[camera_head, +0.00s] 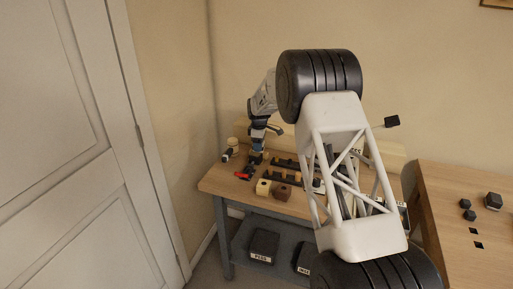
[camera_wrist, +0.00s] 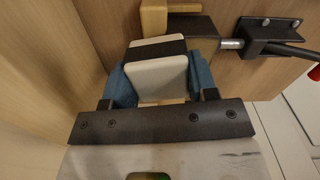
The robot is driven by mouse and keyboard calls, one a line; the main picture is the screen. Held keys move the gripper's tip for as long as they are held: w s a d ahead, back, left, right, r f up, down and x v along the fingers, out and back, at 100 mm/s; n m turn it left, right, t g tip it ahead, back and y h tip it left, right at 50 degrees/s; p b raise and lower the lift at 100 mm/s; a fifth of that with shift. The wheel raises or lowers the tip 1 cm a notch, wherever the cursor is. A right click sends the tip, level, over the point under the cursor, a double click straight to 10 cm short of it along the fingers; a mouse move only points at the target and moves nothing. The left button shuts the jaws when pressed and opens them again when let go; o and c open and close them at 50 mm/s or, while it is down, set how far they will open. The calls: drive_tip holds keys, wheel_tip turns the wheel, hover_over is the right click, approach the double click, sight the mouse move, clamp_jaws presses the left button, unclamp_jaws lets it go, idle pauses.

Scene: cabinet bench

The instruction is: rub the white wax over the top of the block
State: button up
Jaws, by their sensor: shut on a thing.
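My gripper (camera_wrist: 160,88) has blue fingers and is shut on the white wax (camera_wrist: 158,76), a pale block with a dark band across it. In the head view my gripper (camera_head: 256,156) is low over the back left of the bench, and the wax cannot be made out there. Beyond the wax in the wrist view are a light wood piece (camera_wrist: 153,18) and a dark brown piece (camera_wrist: 192,25). The head view shows a light wood block (camera_head: 263,187) and a dark brown block (camera_head: 282,192) near the front edge. I cannot tell which block is meant, or whether the wax touches one.
A black fixture (camera_wrist: 270,38) with a metal rod is at the right of the wrist view. A red item (camera_head: 243,176) lies on the wooden bench (camera_head: 215,181). Dark bins (camera_head: 263,246) are on the shelf below. A second table (camera_head: 445,200) stands right. My arm hides the bench's right part.

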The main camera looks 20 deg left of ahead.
drive_tip(key=shift+r, duration=4.05)
drive_tip(key=shift+f, duration=0.15)
